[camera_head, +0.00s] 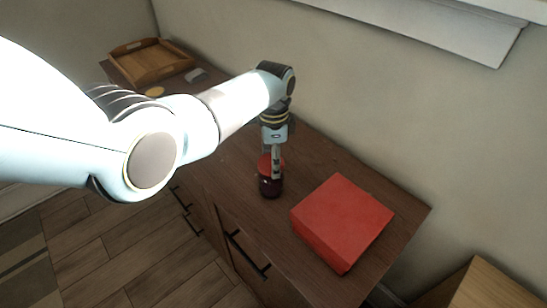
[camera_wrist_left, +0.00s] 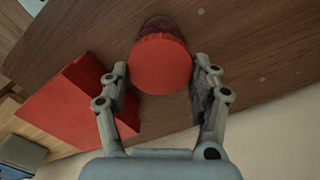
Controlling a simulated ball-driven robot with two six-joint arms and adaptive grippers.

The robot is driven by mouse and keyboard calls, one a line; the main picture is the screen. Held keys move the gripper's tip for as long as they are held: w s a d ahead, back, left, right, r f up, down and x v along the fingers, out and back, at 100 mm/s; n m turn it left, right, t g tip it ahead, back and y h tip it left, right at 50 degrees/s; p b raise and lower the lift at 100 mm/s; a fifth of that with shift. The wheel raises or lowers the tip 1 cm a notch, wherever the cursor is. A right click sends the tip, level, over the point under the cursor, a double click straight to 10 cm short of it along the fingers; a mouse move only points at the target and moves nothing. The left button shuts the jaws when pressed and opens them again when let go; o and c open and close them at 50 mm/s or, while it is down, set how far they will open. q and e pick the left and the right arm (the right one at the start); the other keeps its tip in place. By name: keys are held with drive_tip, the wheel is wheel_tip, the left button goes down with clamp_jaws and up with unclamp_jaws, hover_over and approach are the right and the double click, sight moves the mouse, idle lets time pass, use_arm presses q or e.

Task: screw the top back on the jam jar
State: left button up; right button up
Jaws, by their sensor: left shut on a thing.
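The jam jar (camera_head: 270,187) is a small dark red jar standing upright on the brown wooden cabinet top. Its round red top (camera_head: 264,164) is at the jar's mouth; I cannot tell whether it is seated or threaded. In the left wrist view the red top (camera_wrist_left: 160,66) fills the space between my fingers, with the dark jar (camera_wrist_left: 158,24) showing past its edge. My left gripper (camera_head: 276,160) points down over the jar and is shut on the top; it also shows in the left wrist view (camera_wrist_left: 162,78). My right gripper is not in view.
A red box (camera_head: 341,222) lies on the cabinet top (camera_head: 225,175), right of the jar and close to it. A wooden tray (camera_head: 150,62), a small grey thing (camera_head: 196,75) and a yellow disc (camera_head: 154,91) are at the far left end. A wall runs behind.

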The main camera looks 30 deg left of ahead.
use_arm(q)
drive_tip(key=shift+f+b, duration=0.65)
drive_tip(key=shift+f, duration=0.2)
idle(1.1)
drive_tip(key=shift+m+p, duration=0.4)
drive_tip(key=shift+m, duration=1.1)
drive_tip(key=shift+m, duration=1)
drive_tip(key=shift+m+p, duration=0.3)
drive_tip(key=shift+m, duration=0.2)
